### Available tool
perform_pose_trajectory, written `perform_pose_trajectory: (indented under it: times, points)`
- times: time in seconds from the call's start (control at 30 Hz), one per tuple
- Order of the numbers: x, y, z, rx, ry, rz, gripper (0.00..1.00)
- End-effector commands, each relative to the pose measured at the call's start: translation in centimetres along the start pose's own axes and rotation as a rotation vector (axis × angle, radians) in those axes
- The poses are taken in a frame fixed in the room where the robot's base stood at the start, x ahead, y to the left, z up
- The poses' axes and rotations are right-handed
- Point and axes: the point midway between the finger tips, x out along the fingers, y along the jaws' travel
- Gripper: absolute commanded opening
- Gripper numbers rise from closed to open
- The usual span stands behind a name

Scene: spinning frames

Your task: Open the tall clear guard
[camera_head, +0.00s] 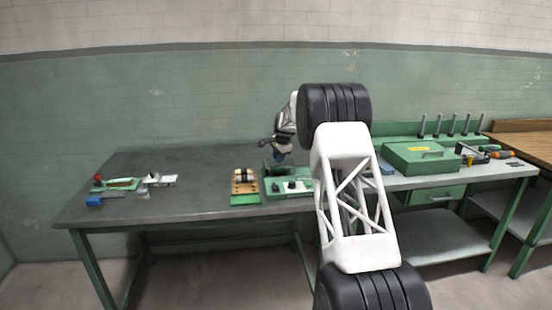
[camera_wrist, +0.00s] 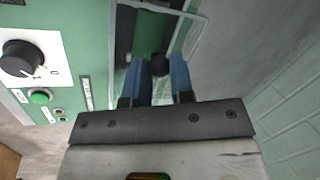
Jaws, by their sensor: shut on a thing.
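The tall clear guard (camera_wrist: 190,38) shows in the wrist view as a see-through panel with pale edges, at the top middle over a dark opening in a green machine. A round black knob (camera_wrist: 158,64) sits at the guard, between my blue fingertips. My gripper (camera_wrist: 158,74) is shut on this knob. In the head view my gripper (camera_head: 281,153) is just above the back of the green machine (camera_head: 272,190). There the guard is too small and too hidden by my arm to make out its angle.
The machine's front has a black dial (camera_wrist: 20,60) and a green button (camera_wrist: 40,96). A wooden-topped unit (camera_head: 244,184) stands left of it. Small parts (camera_head: 122,184) lie at the table's left. A green box (camera_head: 420,157) stands at right. The table between is clear.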

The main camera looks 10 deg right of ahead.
Motion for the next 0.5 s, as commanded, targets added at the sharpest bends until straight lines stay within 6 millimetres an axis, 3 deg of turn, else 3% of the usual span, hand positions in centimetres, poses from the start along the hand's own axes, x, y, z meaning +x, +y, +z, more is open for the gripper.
perform_pose_trajectory:
  times: [0.3, 0.5]
  points:
    - [-1.0, 3.1, -6.5, 0.004, 0.003, 0.000, 0.00]
    - [-1.4, 4.7, -9.7, 0.002, 0.002, 0.000, 0.00]
